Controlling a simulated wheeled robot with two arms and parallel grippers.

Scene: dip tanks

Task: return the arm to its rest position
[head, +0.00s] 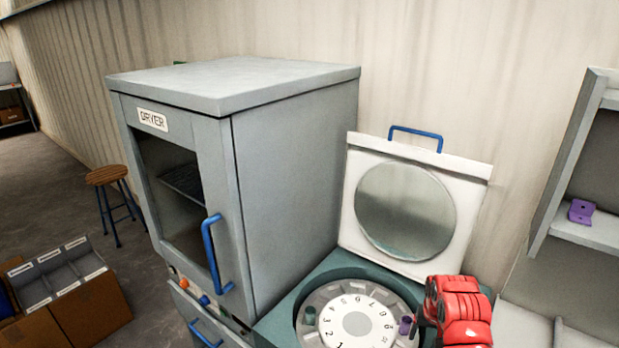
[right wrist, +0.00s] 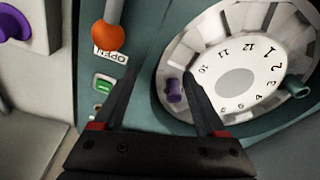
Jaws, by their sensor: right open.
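Beyond the fingers is a round machine with a numbered dial (head: 357,322). A small purple piece (head: 405,325) sits in its outer ring; in the right wrist view the purple piece (right wrist: 174,91) shows between the fingers, apart from them as far as I can tell. My left gripper is not in view.
The machine's white lid (head: 468,178) stands open. A grey dryer (head: 290,190) with a blue handle stands to its left. A shelf at right holds a purple bracket (head: 581,211). A teal piece (right wrist: 297,86) sits in the ring. An orange-knobbed lever (right wrist: 107,36) stands near the fingers.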

